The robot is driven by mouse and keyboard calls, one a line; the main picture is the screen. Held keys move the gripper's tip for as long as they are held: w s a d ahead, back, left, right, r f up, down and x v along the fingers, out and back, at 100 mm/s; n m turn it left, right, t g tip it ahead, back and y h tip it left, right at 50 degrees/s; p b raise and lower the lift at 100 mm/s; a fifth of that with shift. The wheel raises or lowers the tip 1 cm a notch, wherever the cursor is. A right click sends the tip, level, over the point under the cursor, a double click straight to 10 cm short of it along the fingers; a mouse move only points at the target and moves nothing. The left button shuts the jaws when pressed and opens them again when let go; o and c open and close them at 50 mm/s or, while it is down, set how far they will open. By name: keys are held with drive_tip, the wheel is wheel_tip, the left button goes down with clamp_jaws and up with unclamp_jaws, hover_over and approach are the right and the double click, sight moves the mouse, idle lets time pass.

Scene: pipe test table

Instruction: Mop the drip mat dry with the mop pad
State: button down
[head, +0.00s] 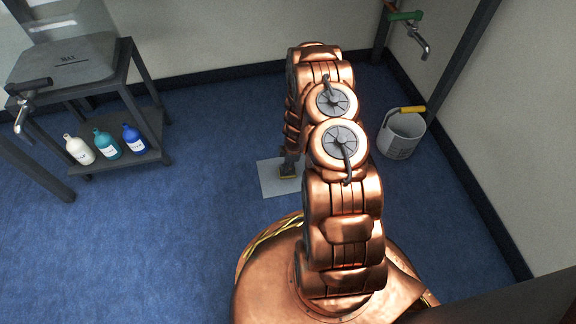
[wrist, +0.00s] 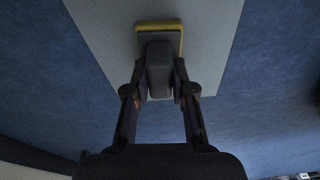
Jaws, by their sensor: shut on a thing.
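The drip mat (head: 270,183) is a light grey rectangle lying on the blue floor, partly hidden behind my arm in the head view. It also fills the upper middle of the wrist view (wrist: 215,40). The mop pad (head: 287,176) is yellow with a dark grey grip block on top. In the wrist view the pad's yellow edge (wrist: 160,24) shows over the mat. My gripper (wrist: 160,82) is shut on the grey block, one finger on each side. The pad appears to be at the mat's surface, but I cannot tell if it touches. No wet patch is clear on the mat.
The blue floor (head: 200,225) left of the mat is clear.

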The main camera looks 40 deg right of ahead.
idle(0.3)
drive_tip(key=shift+r+p, duration=0.65)
drive_tip(key=shift+r, duration=2.8)
drive_tip(key=shift+s, duration=0.15)
